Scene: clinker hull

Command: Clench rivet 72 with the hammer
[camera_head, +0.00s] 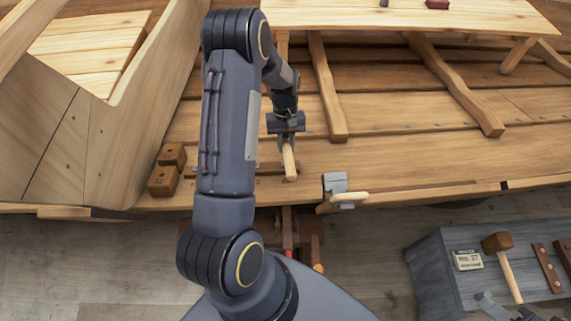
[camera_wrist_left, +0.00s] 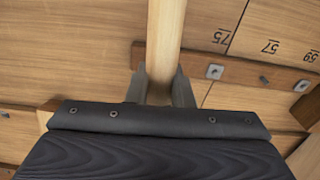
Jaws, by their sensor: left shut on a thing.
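My left gripper (camera_head: 288,133) is shut on a pale round wooden handle (camera_head: 289,162), which I take to be the hammer's; it stands over the hull planking. In the left wrist view, the handle (camera_wrist_left: 166,40) runs up out of the frame from between the fingers (camera_wrist_left: 163,90). The numbers are turned and look like 75, 57 and 59. I cannot pick out rivet 72. My right gripper is not clearly seen.
A grey metal block (camera_head: 335,182) with a wooden handle sits at the plank edge. Two brown blocks (camera_head: 163,180) lie left of my arm. A grey bench (camera_head: 432,262) at the lower right holds a wooden mallet (camera_head: 497,242). Curved ribs (camera_head: 455,82) cross the planking.

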